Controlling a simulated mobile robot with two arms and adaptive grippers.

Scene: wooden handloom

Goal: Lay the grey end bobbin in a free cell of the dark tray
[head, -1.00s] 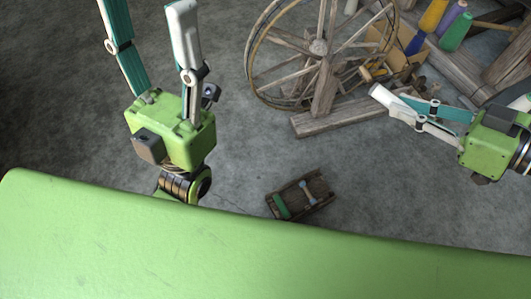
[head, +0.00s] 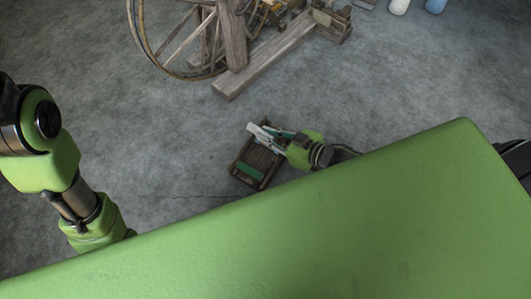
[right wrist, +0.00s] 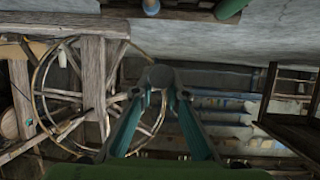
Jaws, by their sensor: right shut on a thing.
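The dark tray (head: 263,157) lies on the floor in the middle of the head view. A green bobbin (head: 250,172) lies in its near cell. My right gripper (head: 259,133) is over the tray's far part and hides what lies there. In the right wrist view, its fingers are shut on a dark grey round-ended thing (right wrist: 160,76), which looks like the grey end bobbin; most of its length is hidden. My left gripper is out of view.
A wooden spinning wheel on a beam (head: 268,62) stands beyond the tray. A white cone (head: 399,6) and a blue cone (head: 435,6) stand at the far right. The floor around the tray is clear. In the wrist view, dark wooden furniture (right wrist: 292,128) is at the right.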

